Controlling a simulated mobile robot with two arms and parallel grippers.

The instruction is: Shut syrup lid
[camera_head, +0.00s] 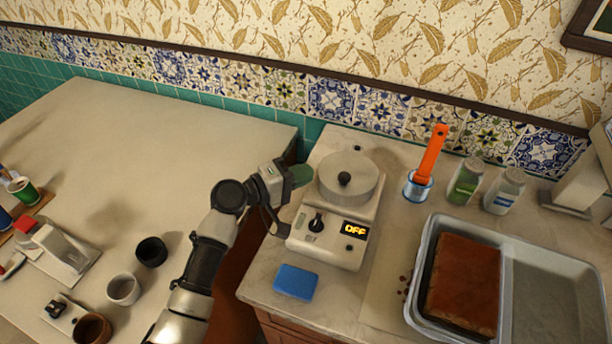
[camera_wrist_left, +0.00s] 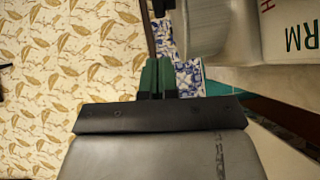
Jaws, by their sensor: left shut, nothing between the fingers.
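The syrup warmer (camera_head: 328,245) is a pale box with a black dial and an "OFF" display. Its round grey metal lid (camera_head: 346,172) with a black knob lies flat over the top and looks down; whether a small gap stays under it I cannot tell. My left gripper (camera_head: 301,174), with green fingertips, is shut and empty at the lid's left side. I cannot tell whether it touches the lid. In the left wrist view the shut green fingers (camera_wrist_left: 158,76) show beside the warmer's lettered pale body (camera_wrist_left: 295,35). My right gripper is not in view.
Right of the warmer stand an orange-handled tool in a cup (camera_head: 418,188) and two shakers (camera_head: 485,185). A tray with a brown cake (camera_head: 550,285) lies front right. A blue sponge (camera_head: 296,282) lies in front. A gap separates the left counter (camera_head: 190,130), which holds cups.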

